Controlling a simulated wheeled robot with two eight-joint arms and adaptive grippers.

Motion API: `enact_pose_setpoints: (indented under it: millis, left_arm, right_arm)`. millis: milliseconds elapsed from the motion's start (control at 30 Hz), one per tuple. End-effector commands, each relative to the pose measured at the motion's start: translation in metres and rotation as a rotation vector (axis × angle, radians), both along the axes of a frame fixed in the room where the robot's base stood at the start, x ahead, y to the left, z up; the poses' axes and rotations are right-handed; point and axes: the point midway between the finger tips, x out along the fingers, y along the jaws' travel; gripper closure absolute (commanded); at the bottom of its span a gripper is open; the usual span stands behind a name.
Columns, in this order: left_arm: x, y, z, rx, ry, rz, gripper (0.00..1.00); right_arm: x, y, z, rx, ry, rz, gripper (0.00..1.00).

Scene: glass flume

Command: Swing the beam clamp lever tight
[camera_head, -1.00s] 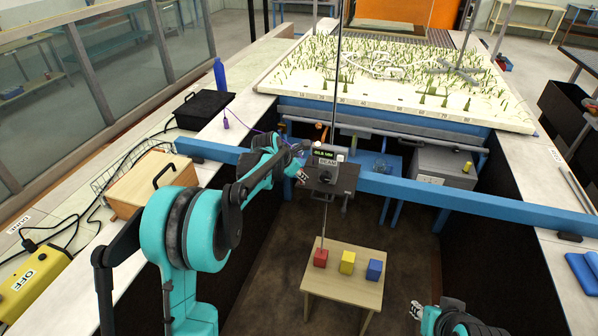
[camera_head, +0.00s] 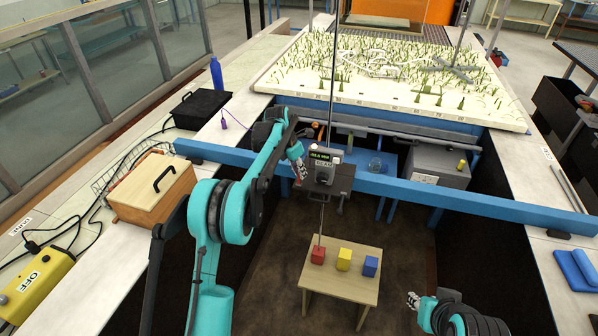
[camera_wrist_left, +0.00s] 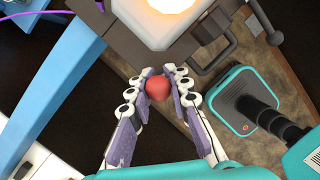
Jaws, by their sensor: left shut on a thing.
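The grey beam clamp block (camera_head: 338,180) sits on the blue beam (camera_head: 440,196), with a small display and a label on top. In the left wrist view the block (camera_wrist_left: 135,48) is at the top, with a bright lit part above it. My left gripper (camera_head: 301,174) is at the block's left side. In the left wrist view its fingers (camera_wrist_left: 159,88) are closed on a round red knob (camera_wrist_left: 158,89) at the block's edge. The lever shaft behind the knob is hidden. My right gripper (camera_head: 413,300) is low at the right, away from the clamp; its finger opening is unclear.
A small wooden table (camera_head: 340,285) below holds a red (camera_head: 318,255), a yellow (camera_head: 344,259) and a blue block (camera_head: 370,266). A thin rod stands upright beside the clamp. A dark handle (camera_wrist_left: 212,60) projects from the clamp block. The plant-covered flume bed (camera_head: 390,75) lies beyond.

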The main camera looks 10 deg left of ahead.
Motion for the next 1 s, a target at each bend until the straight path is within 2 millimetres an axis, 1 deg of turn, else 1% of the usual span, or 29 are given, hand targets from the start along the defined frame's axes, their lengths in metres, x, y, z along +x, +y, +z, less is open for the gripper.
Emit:
enact_pose_setpoints:
  millis: [167,200,267,567,667,767,1000]
  left_arm:
    - [0.0,0.0,0.0,0.0,0.0,-0.001,1.0]
    - [0.0,0.0,0.0,0.001,-0.001,-0.001,0.78]
    - [0.0,0.0,0.0,0.001,-0.001,-0.001,0.62]
    - [0.0,0.0,0.0,0.001,-0.001,-0.001,0.61]
    - [-0.001,0.001,0.006,0.001,-0.001,-0.001,0.61]
    - [-0.004,0.004,0.02,0.001,-0.001,-0.001,0.61]
    - [-0.014,0.016,0.07,0.001,-0.001,0.0,0.61]
  right_arm:
    - [0.0,0.0,0.0,0.0,0.0,0.0,0.69]
    - [0.0,0.0,0.0,0.0,0.0,0.0,0.69]
    - [0.0,0.0,0.0,0.0,0.0,0.0,0.69]
    - [0.0,0.0,0.0,0.0,0.0,0.0,0.69]
    - [0.0,0.0,0.0,0.0,0.0,0.0,0.69]
    - [0.0,0.0,0.0,0.0,0.0,0.0,0.69]
    - [0.0,0.0,0.0,0.0,0.0,0.0,0.69]
